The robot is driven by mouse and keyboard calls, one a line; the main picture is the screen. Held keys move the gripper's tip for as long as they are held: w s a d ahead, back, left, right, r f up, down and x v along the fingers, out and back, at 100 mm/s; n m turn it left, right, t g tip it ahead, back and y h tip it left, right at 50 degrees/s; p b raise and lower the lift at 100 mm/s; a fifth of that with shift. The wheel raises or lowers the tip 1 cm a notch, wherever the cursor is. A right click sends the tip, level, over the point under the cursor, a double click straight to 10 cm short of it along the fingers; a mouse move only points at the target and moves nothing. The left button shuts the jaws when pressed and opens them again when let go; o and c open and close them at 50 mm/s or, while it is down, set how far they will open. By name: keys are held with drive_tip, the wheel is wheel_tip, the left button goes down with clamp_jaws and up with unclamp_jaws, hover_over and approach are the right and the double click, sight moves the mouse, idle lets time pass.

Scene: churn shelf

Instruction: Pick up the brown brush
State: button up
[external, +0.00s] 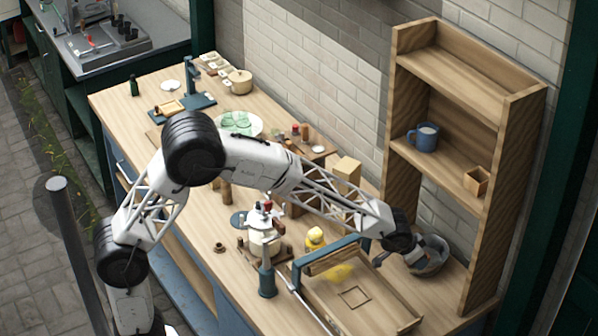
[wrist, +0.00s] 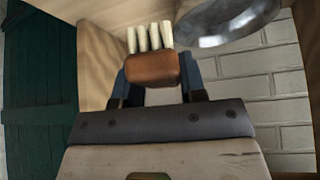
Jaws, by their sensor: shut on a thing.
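The brown brush (wrist: 152,70), a block with several cream bristle tufts, is in the wrist view between the two blue fingers of my gripper (wrist: 160,80). The gripper is shut on it, and the bristles point toward the top of the picture. In the external view my gripper (external: 414,254) is at the grey bowl (external: 432,264), at the right end of the bench near the shelf. The brush cannot be made out in the external view.
A grey metal bowl (wrist: 228,22) is close beside the brush in the wrist view.

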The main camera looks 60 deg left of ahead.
drive_tip(key=shift+s+a, duration=0.65)
drive_tip(key=shift+s, duration=0.15)
drive_tip(key=shift+s+a, duration=0.6)
drive_tip(key=shift+s, duration=0.2)
